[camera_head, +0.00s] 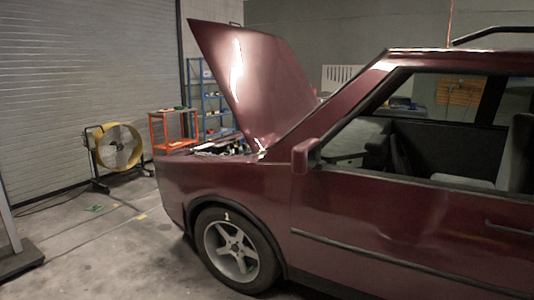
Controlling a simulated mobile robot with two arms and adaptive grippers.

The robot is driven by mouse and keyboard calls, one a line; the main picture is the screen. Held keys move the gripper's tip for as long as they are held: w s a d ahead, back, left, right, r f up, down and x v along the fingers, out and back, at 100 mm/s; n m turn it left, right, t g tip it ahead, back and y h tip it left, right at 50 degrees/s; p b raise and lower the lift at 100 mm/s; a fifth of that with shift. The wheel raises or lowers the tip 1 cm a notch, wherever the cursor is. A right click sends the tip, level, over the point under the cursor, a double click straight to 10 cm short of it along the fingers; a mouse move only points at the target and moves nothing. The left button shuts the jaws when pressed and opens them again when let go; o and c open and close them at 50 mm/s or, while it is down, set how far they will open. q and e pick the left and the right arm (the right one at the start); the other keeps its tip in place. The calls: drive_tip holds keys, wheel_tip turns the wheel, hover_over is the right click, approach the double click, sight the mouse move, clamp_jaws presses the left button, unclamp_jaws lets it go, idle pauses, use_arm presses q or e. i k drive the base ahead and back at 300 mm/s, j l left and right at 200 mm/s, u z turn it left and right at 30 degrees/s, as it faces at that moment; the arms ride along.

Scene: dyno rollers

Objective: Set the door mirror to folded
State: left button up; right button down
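The door mirror (301,156) is a small dark red housing at the front corner of the car's side window. It stands out from the door (400,220). I cannot tell its exact fold angle from here. The dark red car (240,180) fills the middle and right of the view, with its hood (252,85) raised. The side window is open or clear, and a seat and the dashboard show through it. Neither of my grippers shows in the head view.
A yellow drum fan (118,146) stands at the left by the roller shutter (85,80). An orange cart (170,128) and a blue shelf (208,98) stand behind the car's front. The concrete floor (110,240) left of the front wheel (235,250) is mostly clear.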

sight(305, 156)
drive_tip(key=i+j, duration=0.15)
drive_tip(key=i, duration=0.2)
drive_tip(key=i+j, duration=0.2)
drive_tip(key=i, duration=0.15)
drive_tip(key=i+j, duration=0.15)
drive_tip(key=i, duration=0.25)
